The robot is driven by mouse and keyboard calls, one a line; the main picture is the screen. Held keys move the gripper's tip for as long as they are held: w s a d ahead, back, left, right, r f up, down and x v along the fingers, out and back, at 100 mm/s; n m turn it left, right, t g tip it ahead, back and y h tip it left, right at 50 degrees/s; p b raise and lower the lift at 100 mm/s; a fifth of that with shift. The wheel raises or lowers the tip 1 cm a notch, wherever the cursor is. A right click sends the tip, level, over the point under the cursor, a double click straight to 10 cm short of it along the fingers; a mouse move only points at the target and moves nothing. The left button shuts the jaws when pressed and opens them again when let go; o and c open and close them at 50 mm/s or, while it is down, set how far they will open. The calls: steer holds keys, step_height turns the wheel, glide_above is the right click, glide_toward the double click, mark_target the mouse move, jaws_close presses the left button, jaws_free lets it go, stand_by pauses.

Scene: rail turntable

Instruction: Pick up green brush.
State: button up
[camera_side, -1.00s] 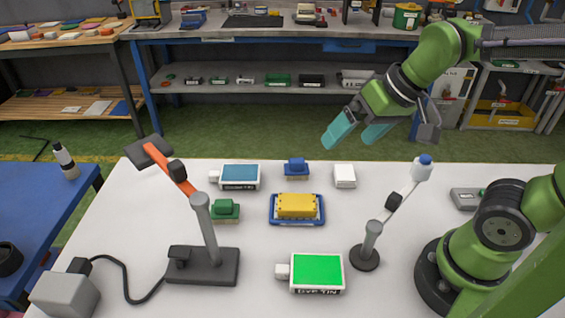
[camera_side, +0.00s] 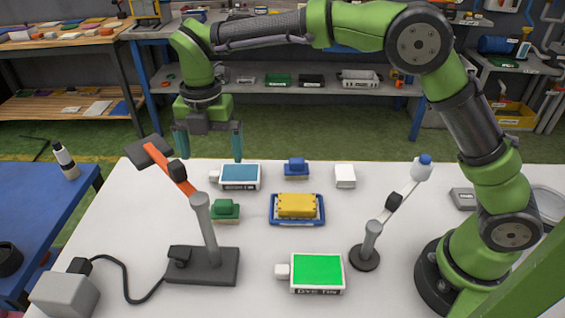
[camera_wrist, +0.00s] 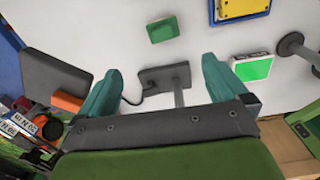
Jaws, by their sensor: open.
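The green brush (camera_side: 226,210) lies on the white table, just right of the post of the orange-armed stand. It has a green block with a knob on top and a tan strip at its lower edge. In the wrist view the green brush (camera_wrist: 162,29) is seen from above, beyond the fingertips. My gripper (camera_side: 208,153) is open and empty, with its teal fingers pointing down, above and behind the brush.
The orange-armed stand (camera_side: 205,235) rises close beside the brush. A blue dye tin (camera_side: 240,176) lies behind it. A yellow brush (camera_side: 297,204) in a blue tray, a blue brush (camera_side: 296,167), a white block (camera_side: 345,176), a green dye tin (camera_side: 317,272) and a second stand (camera_side: 371,240) stand to the right.

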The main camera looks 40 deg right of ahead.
mark_target(223, 202)
steer(key=shift+n, duration=0.7)
step_height(223, 202, down, 17)
steer(key=shift+s+d+r, duration=0.1)
steer(key=shift+d, duration=0.05)
steer(key=shift+c, duration=0.3)
steer(key=c, duration=1.1)
steer(key=shift+r, duration=0.1)
